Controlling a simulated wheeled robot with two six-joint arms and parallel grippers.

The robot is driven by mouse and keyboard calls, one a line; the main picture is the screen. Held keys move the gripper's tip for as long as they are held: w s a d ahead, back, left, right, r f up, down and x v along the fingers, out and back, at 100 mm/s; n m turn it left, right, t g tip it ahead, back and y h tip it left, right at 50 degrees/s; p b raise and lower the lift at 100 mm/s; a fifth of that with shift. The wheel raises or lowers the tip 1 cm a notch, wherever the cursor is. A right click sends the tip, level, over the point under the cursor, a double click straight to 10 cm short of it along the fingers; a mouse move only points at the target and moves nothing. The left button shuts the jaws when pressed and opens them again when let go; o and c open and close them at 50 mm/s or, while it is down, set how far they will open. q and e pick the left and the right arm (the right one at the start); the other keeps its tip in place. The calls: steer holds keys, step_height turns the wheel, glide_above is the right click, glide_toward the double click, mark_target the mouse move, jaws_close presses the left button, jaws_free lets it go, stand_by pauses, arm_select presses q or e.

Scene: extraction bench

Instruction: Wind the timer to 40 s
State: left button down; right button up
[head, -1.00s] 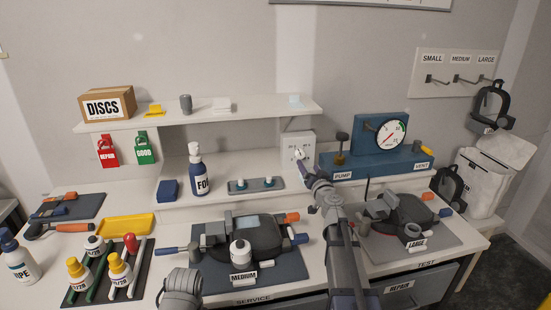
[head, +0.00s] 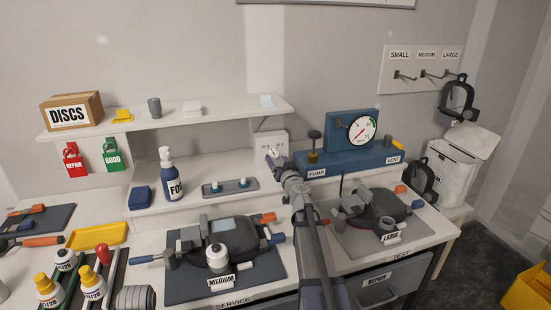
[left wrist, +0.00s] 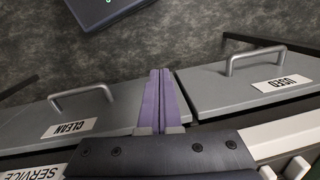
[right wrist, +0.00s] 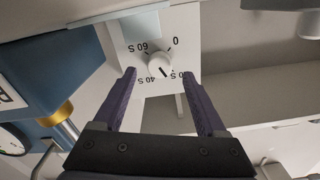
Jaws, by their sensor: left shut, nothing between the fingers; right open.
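The timer (head: 278,140) is a white box on the wall under the shelf. In the right wrist view its white round knob (right wrist: 160,64) sits among the marks 0, 60 S, 40 S and a partly hidden one. The knob's dark line points to the lower right, between 40 S and the partly hidden mark. My right gripper (right wrist: 160,80) is open, its purple fingers apart below and either side of the knob, with nothing held. In the head view the right gripper (head: 273,160) is at the timer's front. My left gripper (left wrist: 161,75) is shut and empty above the drawers.
A blue pump stand with a gauge (head: 361,130) is right of the timer. The shelf (head: 230,112) runs above its left side. Drawers (left wrist: 240,90) are below.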

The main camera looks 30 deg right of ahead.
mark_target(275, 155)
steer(key=x, duration=0.3)
steer(key=shift+c, duration=0.2)
jaws_close()
stand_by(0.4)
